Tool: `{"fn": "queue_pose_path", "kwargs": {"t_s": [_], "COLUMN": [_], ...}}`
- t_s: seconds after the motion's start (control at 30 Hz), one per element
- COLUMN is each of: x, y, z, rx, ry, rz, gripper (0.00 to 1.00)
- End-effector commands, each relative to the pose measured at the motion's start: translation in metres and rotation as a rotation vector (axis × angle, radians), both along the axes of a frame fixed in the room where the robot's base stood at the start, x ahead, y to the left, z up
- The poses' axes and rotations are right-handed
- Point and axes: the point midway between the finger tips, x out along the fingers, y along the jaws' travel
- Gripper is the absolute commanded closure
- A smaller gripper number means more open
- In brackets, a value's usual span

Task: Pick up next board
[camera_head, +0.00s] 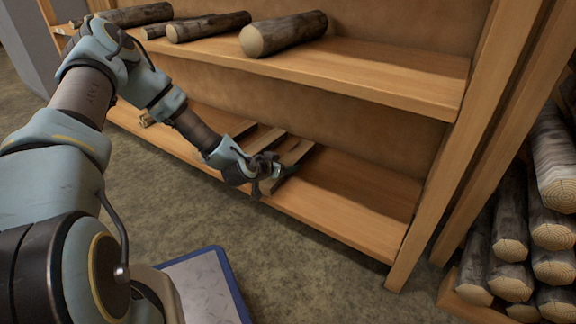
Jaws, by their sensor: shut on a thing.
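Several flat boards (299,152) lie side by side on the lower shelf (345,200), near its middle. My gripper (270,180) is at the near end of the rightmost board and is shut on it. The gripper's body hides part of that board's near end. The other boards (264,138) lie just to the left, partly behind my wrist. I cannot tell whether the held board is clear of the shelf.
The upper shelf (380,75) carries several round logs (283,33) close above my arm. A wooden post (470,150) closes the right side. Stacked logs (510,240) stand at far right. A blue-edged metal surface (205,290) is at the bottom. The lower shelf's right part is free.

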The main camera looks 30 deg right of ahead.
Motion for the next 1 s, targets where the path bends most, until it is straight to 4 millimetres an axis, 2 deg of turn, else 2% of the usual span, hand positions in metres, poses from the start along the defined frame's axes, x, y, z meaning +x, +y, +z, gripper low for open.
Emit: {"fn": "queue_pose_path", "kwargs": {"t_s": [0.07,0.53,0.77,0.87,1.0], "x": [0.000,0.000,0.000,0.000,0.000], "y": [0.000,0.000,0.000,0.000,-0.001], "z": [0.000,0.000,0.002,0.013,0.040], "rx": [0.000,0.000,0.000,-0.001,0.000], "ry": [0.000,0.000,-0.001,-0.003,-0.004], "rz": [0.000,0.000,0.000,-0.001,-0.003], "gripper": [0.48,1.00,1.00,1.00,1.00]}}
